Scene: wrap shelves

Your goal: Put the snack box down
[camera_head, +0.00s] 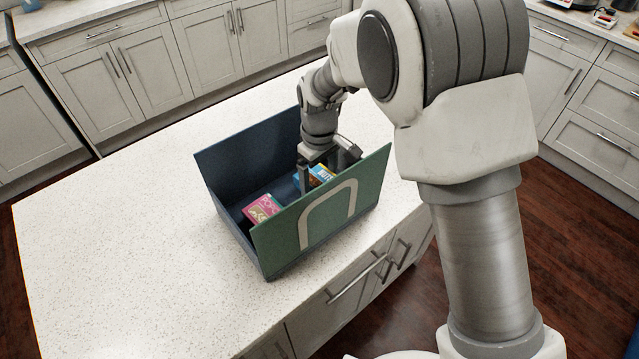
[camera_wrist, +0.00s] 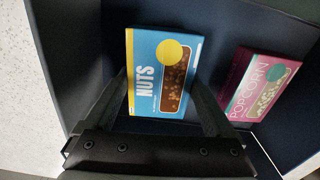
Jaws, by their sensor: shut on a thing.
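A blue and yellow snack box marked "NUTS" (camera_wrist: 160,72) is between my gripper's fingers in the wrist view. In the head view the nuts box (camera_head: 320,173) shows only in part, low inside an open blue and green bin (camera_head: 282,242). My gripper (camera_head: 325,180) reaches down into the bin and is shut on the nuts box. In the wrist view my gripper's fingers (camera_wrist: 165,105) lie at the box's two sides. I cannot tell whether the box touches the bin floor.
A pink popcorn box (camera_head: 262,208) lies in the bin, left of the nuts box in the head view. The bin stands on a speckled white counter (camera_head: 120,230), clear to the left. Its walls stand close around my gripper.

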